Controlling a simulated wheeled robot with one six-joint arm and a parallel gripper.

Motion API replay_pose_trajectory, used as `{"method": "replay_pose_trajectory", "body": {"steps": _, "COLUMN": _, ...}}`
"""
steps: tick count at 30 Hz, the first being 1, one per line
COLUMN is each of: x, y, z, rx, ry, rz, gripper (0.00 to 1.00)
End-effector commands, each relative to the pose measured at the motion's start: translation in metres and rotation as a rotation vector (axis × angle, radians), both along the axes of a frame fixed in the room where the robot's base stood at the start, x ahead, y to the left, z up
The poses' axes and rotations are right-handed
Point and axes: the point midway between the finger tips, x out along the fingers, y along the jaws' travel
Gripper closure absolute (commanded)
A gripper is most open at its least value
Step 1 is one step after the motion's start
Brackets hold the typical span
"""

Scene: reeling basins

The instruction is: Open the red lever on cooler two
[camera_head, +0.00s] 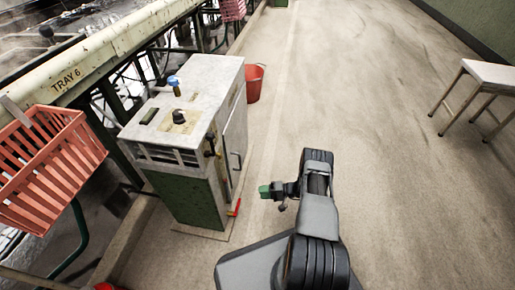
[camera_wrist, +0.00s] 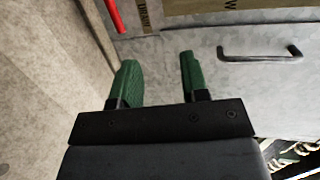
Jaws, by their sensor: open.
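A red lever (camera_head: 236,208) sits low on the side of a worn pale cabinet (camera_head: 231,120) with a green lower front. No readable number two shows on this cooler-like cabinet. In the wrist view the red lever (camera_wrist: 115,15) is at the top left, cut off by the frame edge, above my left finger. My gripper (camera_head: 266,191) is beside the cabinet, right of the lever and apart from it. In the wrist view its green fingers (camera_wrist: 161,82) are spread and empty in front of the grey panel (camera_wrist: 230,95).
A dark door handle (camera_wrist: 262,53) is on the panel, right of my fingers. A red bucket (camera_head: 254,84) stands behind the cabinet. A red basket (camera_head: 45,165) hangs at the left by the tray marked 6. A small table (camera_head: 492,72) stands right; the floor between is clear.

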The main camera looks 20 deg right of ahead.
Motion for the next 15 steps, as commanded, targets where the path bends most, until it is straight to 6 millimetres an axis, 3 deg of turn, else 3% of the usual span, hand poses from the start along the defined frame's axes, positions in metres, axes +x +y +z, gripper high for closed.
{"method": "replay_pose_trajectory", "body": {"steps": 1, "x": 0.004, "y": 0.0, "z": 0.016, "rx": -0.009, "ry": 0.004, "rz": 0.016, "gripper": 0.59}}
{"method": "replay_pose_trajectory", "body": {"steps": 15, "x": 0.021, "y": 0.006, "z": 0.113, "rx": -0.094, "ry": 0.067, "rz": 0.146, "gripper": 0.59}}
